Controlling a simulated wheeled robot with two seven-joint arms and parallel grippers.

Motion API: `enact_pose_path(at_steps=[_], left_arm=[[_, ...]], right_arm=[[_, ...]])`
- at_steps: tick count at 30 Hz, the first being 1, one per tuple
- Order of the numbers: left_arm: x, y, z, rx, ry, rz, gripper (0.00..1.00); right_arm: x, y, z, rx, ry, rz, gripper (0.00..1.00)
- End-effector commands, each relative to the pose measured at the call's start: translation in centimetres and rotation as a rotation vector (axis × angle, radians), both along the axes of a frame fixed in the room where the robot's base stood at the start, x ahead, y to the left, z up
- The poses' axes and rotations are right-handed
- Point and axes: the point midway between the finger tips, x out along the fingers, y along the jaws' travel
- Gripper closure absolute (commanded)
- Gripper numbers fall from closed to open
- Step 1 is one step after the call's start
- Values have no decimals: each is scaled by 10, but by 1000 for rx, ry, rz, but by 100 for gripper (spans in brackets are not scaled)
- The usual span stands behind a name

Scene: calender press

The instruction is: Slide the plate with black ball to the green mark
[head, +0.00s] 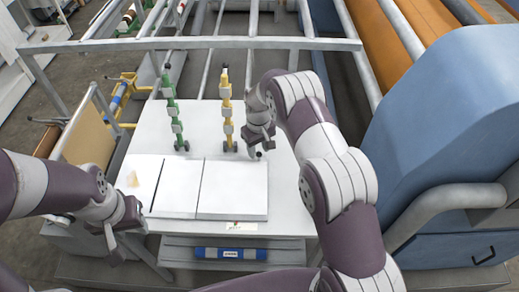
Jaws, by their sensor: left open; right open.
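A white table (285,205) holds flat white plates. One wide plate (233,190) lies at the front right, with a narrower plate (174,188) directly to its left. A small black ball (258,154) shows at the tip of my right gripper (256,150), which is open above the table's back right part; I cannot tell whether they touch or which plate bears the ball. My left gripper (130,220) is open beside the table's front left corner. A green upright (172,110) stands at the back; I cannot make out a separate green mark.
A yellow upright (225,110) stands between the green one and my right gripper. A grey rail (190,43) crosses behind the table. A blue machine housing (440,120) closes off the right side. A blue labelled roll (230,253) lies below the table's front edge.

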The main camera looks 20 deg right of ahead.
Motion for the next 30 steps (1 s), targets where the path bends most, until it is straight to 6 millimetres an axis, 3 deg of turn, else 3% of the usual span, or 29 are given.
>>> enact_pose_path(at_steps=[6, 15, 17, 19, 20, 24, 30], left_arm=[[0, 0, 14, 0, 0, 0, 57], [0, 0, 13, 0, 0, 0, 57], [0, 0, 13, 0, 0, 0, 57], [0, 0, 13, 0, 0, 0, 57], [0, 0, 13, 0, 0, 0, 57], [0, 0, 12, 0, 0, 0, 57], [0, 0, -7, 0, 1, 0, 57]], right_arm=[[0, 0, -29, 0, -1, -1, 56], [0, 0, -36, 0, -1, -1, 56], [0, 0, -35, 0, -1, -1, 72], [0, 0, -35, 0, -1, -1, 95], [0, 0, -35, 1, -2, -1, 100], [0, 0, -36, 0, -2, -1, 100], [2, 4, -38, 0, -4, -1, 100]])
